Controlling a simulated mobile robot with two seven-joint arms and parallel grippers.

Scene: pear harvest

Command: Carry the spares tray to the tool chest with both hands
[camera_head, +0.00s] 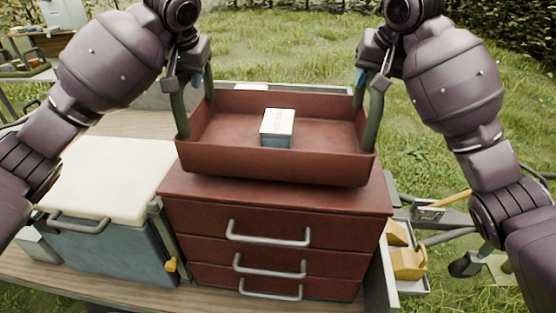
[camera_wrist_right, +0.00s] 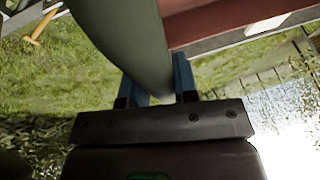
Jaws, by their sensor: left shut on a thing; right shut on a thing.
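The spares tray (camera_head: 275,163) is a dark red open tray with a green-grey handle at each end. A small white and blue-grey box (camera_head: 277,128) lies in it. The tray is over the top of the red tool chest (camera_head: 275,215), which has several drawers with metal handles; I cannot tell whether it touches the top. My left gripper (camera_head: 190,82) is shut on the tray's left handle. My right gripper (camera_head: 372,80) is shut on the right handle. In the right wrist view the handle (camera_wrist_right: 125,40) passes between the blue fingers.
A blue cool box (camera_head: 110,245) with a cream lid (camera_head: 112,178) stands left of the chest on a wooden deck (camera_head: 210,300). At the right, an open side compartment holds yellow items (camera_head: 408,263). Grass (camera_head: 450,150) surrounds the deck.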

